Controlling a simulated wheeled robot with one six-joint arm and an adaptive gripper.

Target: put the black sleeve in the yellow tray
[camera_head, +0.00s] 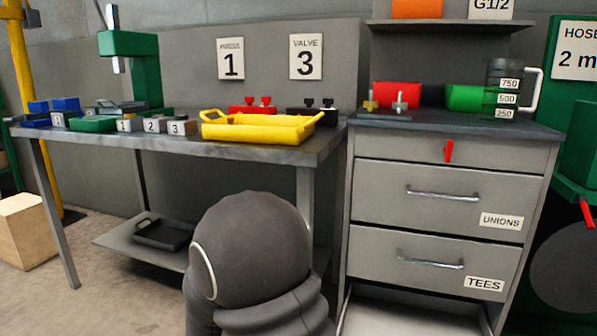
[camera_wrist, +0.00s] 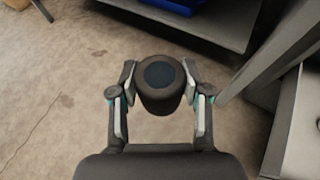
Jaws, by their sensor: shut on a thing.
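The black sleeve (camera_wrist: 160,104) is a short dark cylinder with a bluish-dark round end, seen in the wrist view. My gripper (camera_wrist: 159,82) is shut on it, with one finger on each side, and holds it above the concrete floor. The yellow tray (camera_head: 255,134) sits on the workbench in the head view, near the bench's right front edge. No contents show in it. My gripper and the sleeve do not show in the head view, where my dark arm link stands in front of the bench.
The workbench (camera_head: 330,142) also holds numbered blocks (camera_head: 153,126), a green tray (camera_head: 93,124), and red (camera_head: 252,107) and black valves (camera_head: 312,114) behind the yellow tray. A drawer cabinet (camera_head: 447,181) stands right, its lowest drawer open. A black tray (camera_head: 163,234) lies on the lower shelf.

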